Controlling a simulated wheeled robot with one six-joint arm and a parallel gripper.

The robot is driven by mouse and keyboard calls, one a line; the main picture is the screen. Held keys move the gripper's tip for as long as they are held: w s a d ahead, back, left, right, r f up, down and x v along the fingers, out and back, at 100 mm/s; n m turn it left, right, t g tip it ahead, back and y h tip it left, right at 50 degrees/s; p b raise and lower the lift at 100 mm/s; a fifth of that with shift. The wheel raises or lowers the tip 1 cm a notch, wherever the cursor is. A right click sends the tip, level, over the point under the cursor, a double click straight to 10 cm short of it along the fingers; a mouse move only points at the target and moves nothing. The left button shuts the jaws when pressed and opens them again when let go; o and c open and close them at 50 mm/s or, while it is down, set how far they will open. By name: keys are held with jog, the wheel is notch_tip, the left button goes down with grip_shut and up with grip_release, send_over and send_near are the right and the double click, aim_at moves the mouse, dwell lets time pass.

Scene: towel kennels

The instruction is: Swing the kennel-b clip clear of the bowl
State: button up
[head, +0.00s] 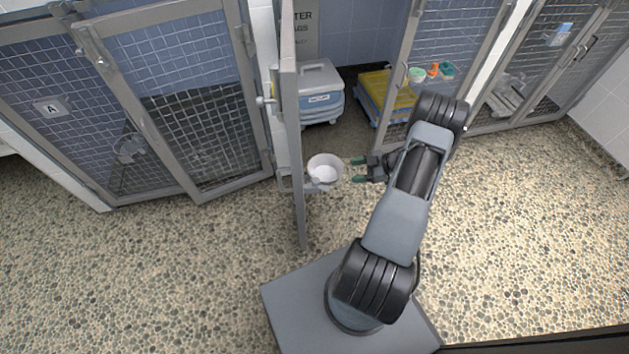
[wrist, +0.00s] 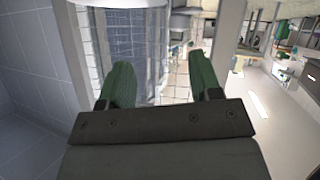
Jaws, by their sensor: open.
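A white bowl (head: 324,170) sits at the side of a swung-out door (head: 291,130), seen almost edge-on in front of the middle kennel. A small grey piece (head: 319,186) shows at the bowl's near rim; I cannot tell whether it is the clip or its holder. No B label is readable. My gripper (head: 358,170) is just right of the bowl, its green fingertips apart and pointing at it, with nothing between them. In the wrist view my gripper (wrist: 164,82) is also open and empty; I cannot make out bowl or clip there.
Kennel A's mesh door (head: 180,95) is at left, with another metal bowl (head: 129,148) behind mesh. A grey lidded bin (head: 320,92) and a yellow-topped stack (head: 386,97) stand in the middle kennel. Pebbled floor (head: 140,270) is clear in front.

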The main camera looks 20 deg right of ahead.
aim_at(318, 179)
jog(key=shift+m+g+y, duration=0.4)
jog(key=shift+m+y, duration=0.2)
jog(key=shift+y, duration=0.1)
jog(key=b+x, duration=0.1)
jog(key=x, duration=0.3)
jog(key=a+r+b+x, duration=0.1)
jog(key=x, duration=0.4)
jog(key=s+b+x, duration=0.1)
jog(key=b+x, duration=0.1)
jog(key=x, duration=0.3)
jog(key=shift+s+a+r, duration=0.15)
jog(key=shift+r, duration=0.1)
jog(key=shift+c, duration=0.5)
jog(key=c, duration=0.8)
jog(key=shift+n+g+y, duration=0.4)
jog(key=shift+n+g, duration=0.4)
jog(key=o, duration=0.9)
